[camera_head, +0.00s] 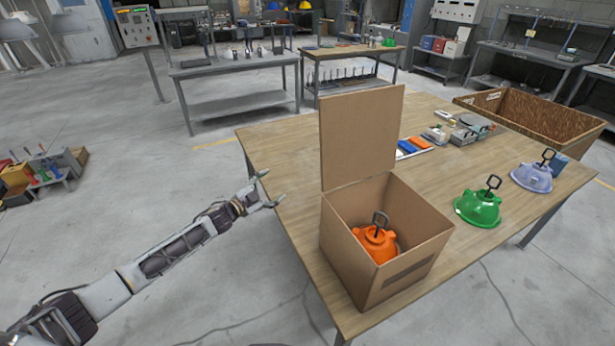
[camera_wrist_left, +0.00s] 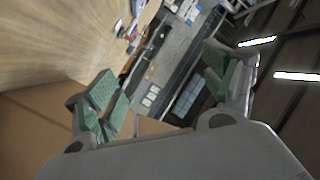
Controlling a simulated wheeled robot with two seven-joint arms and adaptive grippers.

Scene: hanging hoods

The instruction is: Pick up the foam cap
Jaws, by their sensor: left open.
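I cannot pick out a foam cap for certain in either view. An open cardboard box (camera_head: 385,282) stands near the table's left edge, its tall lid raised. An orange hood (camera_head: 376,243) with a dark handle sits inside it; the box walls hide its lower part. A green hood (camera_head: 478,208) and a pale lavender hood (camera_head: 531,178) stand on the table to the right. My left gripper (camera_head: 272,187) is open and empty beside the table's left edge, left of the box. Its spread green-padded fingers show in the left wrist view (camera_wrist_left: 162,80). My right gripper is out of view.
The wooden table (camera_head: 290,150) has bare wood left of the box lid. Small parts and trays (camera_head: 460,130) lie toward its back. A large brown crate (camera_head: 530,118) is at the back right. Grey workbenches (camera_head: 232,66) stand farther off.

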